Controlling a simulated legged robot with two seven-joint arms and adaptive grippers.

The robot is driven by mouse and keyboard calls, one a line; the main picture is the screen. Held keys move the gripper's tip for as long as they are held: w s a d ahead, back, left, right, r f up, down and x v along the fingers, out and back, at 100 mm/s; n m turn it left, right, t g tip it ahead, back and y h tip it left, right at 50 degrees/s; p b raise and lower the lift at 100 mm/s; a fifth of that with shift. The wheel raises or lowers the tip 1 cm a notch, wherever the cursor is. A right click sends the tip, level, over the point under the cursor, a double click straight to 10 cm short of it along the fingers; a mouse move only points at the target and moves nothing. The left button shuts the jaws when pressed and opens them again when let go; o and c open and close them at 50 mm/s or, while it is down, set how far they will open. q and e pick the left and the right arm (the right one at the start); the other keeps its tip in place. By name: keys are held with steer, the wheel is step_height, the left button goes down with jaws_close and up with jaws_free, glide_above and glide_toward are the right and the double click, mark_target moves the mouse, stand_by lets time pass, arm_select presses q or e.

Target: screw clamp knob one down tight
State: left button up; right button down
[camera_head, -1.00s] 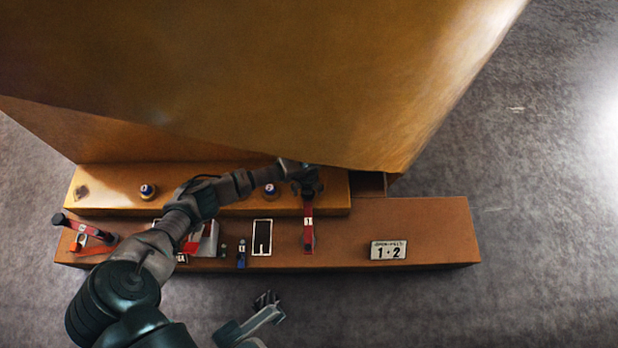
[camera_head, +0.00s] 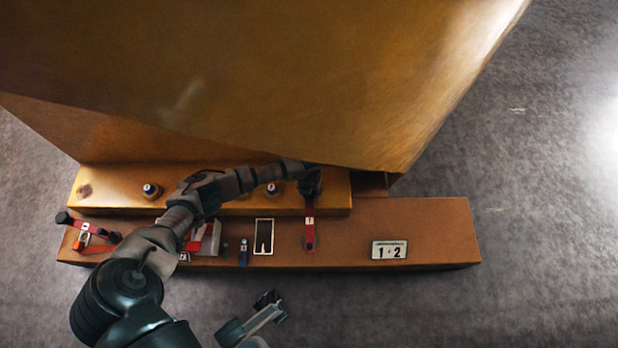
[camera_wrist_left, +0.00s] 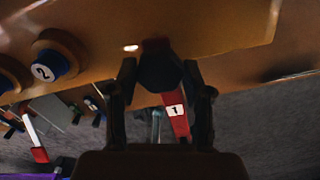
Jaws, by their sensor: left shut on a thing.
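Clamp knob one appears as a dark knob (camera_wrist_left: 160,66) with a red bar bearing a white "1" tag (camera_wrist_left: 177,111). In the head view, the red bar (camera_head: 310,236) hangs from the ledge over the lower shelf. My left gripper (camera_head: 311,183) is at the bar's upper end, by the ledge's right part. The left wrist view shows its two fingers (camera_wrist_left: 160,78) on either side of the dark knob, shut on it. The knob's underside and thread are hidden. My right gripper (camera_head: 268,300) is low in the head view, away from the shelf, its fingers too small to read.
A large ochre casting (camera_head: 260,80) overhangs the ledge. Blue-capped fittings (camera_head: 151,191) stand on the ledge; one marked "2" (camera_wrist_left: 47,67) is beside my left gripper. Another red piece (camera_head: 85,226) and a black-and-white plate (camera_head: 264,237) lie on the shelf.

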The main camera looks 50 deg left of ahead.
arm_select(q)
steer(key=m, duration=0.3)
steer(key=shift+s+d+m, duration=0.1)
steer(key=shift+m, duration=0.3)
steer(key=m, duration=0.4)
steer(key=shift+f+m, duration=0.1)
steer(key=shift+m, duration=0.2)
steer(key=m, duration=0.3)
steer(key=shift+m, duration=2.1)
steer(key=shift+a, duration=0.2)
steer(key=o, duration=1.2)
